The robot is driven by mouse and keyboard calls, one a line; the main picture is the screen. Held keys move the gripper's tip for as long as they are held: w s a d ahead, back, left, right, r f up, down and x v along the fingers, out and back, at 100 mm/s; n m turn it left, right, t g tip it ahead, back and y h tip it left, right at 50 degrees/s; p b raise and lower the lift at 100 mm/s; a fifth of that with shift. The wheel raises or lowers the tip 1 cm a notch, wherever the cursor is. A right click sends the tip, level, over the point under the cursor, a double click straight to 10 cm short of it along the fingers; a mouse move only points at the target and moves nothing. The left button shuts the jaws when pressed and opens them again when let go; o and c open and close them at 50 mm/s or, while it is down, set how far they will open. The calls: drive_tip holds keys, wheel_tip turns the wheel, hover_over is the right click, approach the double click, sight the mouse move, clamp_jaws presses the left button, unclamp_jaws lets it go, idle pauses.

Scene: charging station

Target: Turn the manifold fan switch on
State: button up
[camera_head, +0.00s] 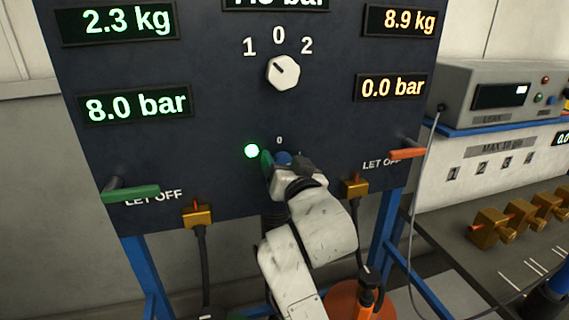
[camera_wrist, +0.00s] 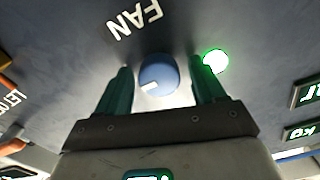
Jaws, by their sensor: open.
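The fan switch is a round blue knob (camera_wrist: 157,73) with a white pointer mark, below the FAN label on the dark panel in the wrist view. The pointer mark faces the lower left of that view. My gripper (camera_wrist: 161,80) is open, with one dark green finger on each side of the knob. A gap shows between each finger and the knob, and I cannot tell any contact. In the head view my gripper (camera_head: 282,163) is at the panel and hides most of the blue knob (camera_head: 283,157). A lit green lamp (camera_head: 251,151) is beside it; it also shows in the wrist view (camera_wrist: 215,62).
A white selector knob (camera_head: 283,72) marked 1, 0, 2 is above. A green lever (camera_head: 131,193) is at the left and an orange lever (camera_head: 407,153) at the right, both by LET OFF labels. Brass fittings (camera_head: 197,215) with hoses sit along the panel's lower edge.

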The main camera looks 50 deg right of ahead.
drive_tip(key=v, duration=1.1)
idle(0.6)
